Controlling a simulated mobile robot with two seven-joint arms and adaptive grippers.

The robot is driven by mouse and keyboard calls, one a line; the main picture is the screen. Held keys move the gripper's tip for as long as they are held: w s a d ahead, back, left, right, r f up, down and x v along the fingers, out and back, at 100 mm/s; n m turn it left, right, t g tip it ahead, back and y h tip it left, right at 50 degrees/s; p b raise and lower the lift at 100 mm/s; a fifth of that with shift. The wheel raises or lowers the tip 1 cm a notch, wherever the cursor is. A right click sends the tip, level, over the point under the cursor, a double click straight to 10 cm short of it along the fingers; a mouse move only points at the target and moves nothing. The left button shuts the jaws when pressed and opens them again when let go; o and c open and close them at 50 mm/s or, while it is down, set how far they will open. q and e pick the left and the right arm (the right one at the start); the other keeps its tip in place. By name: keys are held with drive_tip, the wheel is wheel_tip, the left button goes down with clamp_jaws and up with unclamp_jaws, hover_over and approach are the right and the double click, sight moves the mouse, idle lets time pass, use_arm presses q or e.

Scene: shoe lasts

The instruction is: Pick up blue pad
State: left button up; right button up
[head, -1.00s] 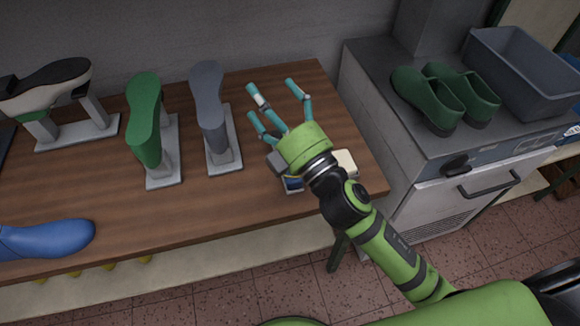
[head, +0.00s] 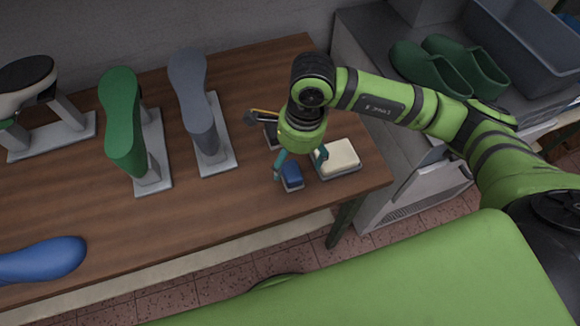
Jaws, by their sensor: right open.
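The blue pad (head: 292,175) is a small blue block on a grey base, lying on the wooden table near its front right part. My right gripper (head: 299,168) points down over it, with teal fingers spread. One finger is at the pad's left side and another is to its right, near the cream pad. The gripper is open and holds nothing. Its green palm hides part of what lies behind. My left gripper is not in view.
A cream pad (head: 337,157) on a grey base lies just right of the blue pad. A dark item with a yellow part (head: 264,118) is behind the gripper. Grey (head: 197,103) and green (head: 124,122) shoe lasts stand to the left.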

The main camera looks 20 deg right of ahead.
sight(292, 171)
drive_tip(key=shift+s+a+f, duration=0.1)
drive_tip(key=shift+s+f, duration=0.05)
drive_tip(key=shift+f, duration=0.3)
drive_tip(key=f+p, duration=0.1)
drive_tip(key=f, duration=0.1)
drive_tip(key=f+p, duration=0.1)
drive_tip(key=f, duration=0.1)
drive_tip(key=shift+a+f, duration=0.2)
drive_tip(key=shift+f, duration=0.4)
drive_tip(key=c, duration=1.4)
